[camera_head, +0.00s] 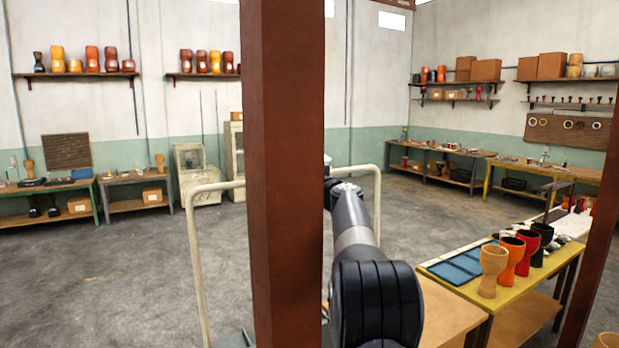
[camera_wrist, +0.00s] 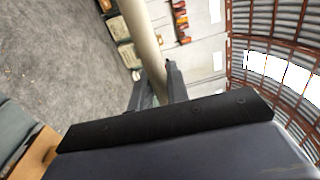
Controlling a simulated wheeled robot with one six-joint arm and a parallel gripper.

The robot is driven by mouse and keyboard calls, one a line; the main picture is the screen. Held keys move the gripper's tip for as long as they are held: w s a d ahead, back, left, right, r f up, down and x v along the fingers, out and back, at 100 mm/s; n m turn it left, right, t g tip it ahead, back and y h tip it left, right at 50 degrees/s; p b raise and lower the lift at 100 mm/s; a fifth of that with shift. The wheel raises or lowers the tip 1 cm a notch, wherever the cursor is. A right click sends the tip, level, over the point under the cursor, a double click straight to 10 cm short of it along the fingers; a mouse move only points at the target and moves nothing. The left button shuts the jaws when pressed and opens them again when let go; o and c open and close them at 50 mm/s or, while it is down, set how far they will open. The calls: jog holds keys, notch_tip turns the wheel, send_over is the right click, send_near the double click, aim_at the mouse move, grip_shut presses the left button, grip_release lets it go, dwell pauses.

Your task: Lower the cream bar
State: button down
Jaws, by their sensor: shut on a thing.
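The cream bar (camera_head: 196,255) is a bent tube standing upright on the floor side of the room in the head view. Its top runs left to right behind a red-brown post, and its right leg (camera_head: 378,210) comes down beside my arm. The middle of its top is hidden by the post. My arm reaches toward that hidden stretch, so my gripper is not visible in the head view. In the wrist view, the cream bar (camera_wrist: 142,32) runs down from the top edge to between the fingers of my gripper (camera_wrist: 158,88), which is shut on it.
The red-brown post (camera_head: 285,180) stands close in front, left of my arm. A yellow table (camera_head: 455,278) at right holds goblet drums (camera_head: 493,268) and a blue mat (camera_head: 460,262). Grey floor (camera_head: 110,270) is clear at left. Workbenches line the walls.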

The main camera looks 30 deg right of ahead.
jog(key=shift+w+d+f, duration=0.1)
jog(key=shift+w, duration=0.1)
jog(key=c, duration=1.4)
grip_release()
jog(key=shift+c, duration=0.2)
jog(key=shift+s, duration=0.15)
jog(key=s+b, duration=0.6)
jog(key=s, duration=0.4)
jog(key=shift+s+a+f, duration=0.3)
jog(key=shift+a+f, duration=0.05)
jog(key=shift+w, duration=0.15)
